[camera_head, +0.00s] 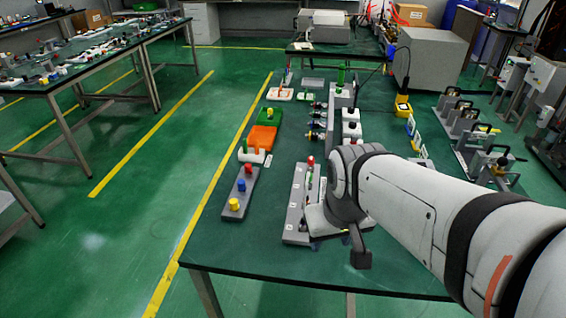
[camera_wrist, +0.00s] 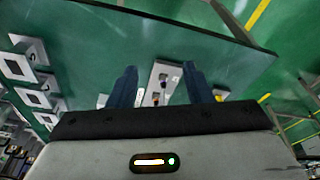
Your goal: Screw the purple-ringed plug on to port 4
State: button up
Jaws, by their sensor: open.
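The long grey board (camera_head: 293,212) with small white labels lies near the front of the green table. A red-topped plug (camera_head: 310,161) stands at its far end. My gripper (camera_head: 330,241) is over the front end of this board and hides part of it. In the wrist view my gripper (camera_wrist: 160,70) is open, with a finger on each side of the board (camera_wrist: 158,71). A small dark purple-looking part (camera_wrist: 163,84) shows on the board between the fingers, apart from both. I cannot tell whether it is the purple-ringed plug. The port numbers are too small to read.
A grey block (camera_head: 240,191) with blue and yellow pegs stands to the left. Grey square-framed fixtures (camera_head: 467,122) stand at the right. The table's front-left corner is clear.

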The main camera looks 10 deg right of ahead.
jog(key=w+f+n+g+p, duration=0.1)
jog(key=w+f+n+p, duration=0.15)
jog(key=w+n, duration=0.8)
jog(key=n+g+p, duration=0.2)
jog(key=n+p, duration=0.1)
jog(key=n, duration=0.8)
send_near(303, 226)
jog(key=shift+w+d+r, duration=0.1)
jog(key=shift+w+r, duration=0.05)
jog(key=shift+r, duration=0.15)
jog(key=shift+w+f, duration=0.1)
jog(key=shift+f, duration=0.25)
notch_tip(303, 226, down, 7)
jog(key=shift+f, duration=0.25)
jog(key=shift+c, duration=0.3)
grip_shut()
